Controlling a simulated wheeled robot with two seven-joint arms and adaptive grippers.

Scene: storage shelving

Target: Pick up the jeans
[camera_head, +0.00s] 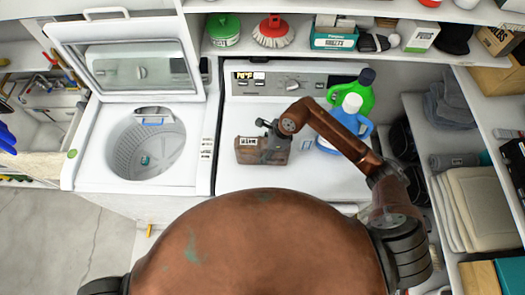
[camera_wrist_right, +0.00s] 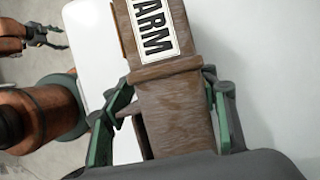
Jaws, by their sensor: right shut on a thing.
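A folded blue-grey cloth that looks like the jeans (camera_head: 450,100) lies on the right-hand shelf. My right gripper (camera_head: 271,134) is well to the left of it, over the washer's white top. It is shut on a brown wood-look box (camera_head: 248,155) with a black-and-white label. In the right wrist view, the box (camera_wrist_right: 172,105) sits between the green fingers of the right gripper (camera_wrist_right: 165,125), and its label reads "ARM" where visible. My left gripper (camera_wrist_right: 64,36) shows at the upper left of that view, with fingers apart and empty. It is not seen in the head view.
An open-lidded washer (camera_head: 80,165) stands at the left. A green jug (camera_head: 360,95) and a blue bottle (camera_head: 333,130) stand behind my right arm. Beige folded towels (camera_head: 480,205) lie on a lower right shelf. Several goods fill the upper shelf (camera_head: 275,52).

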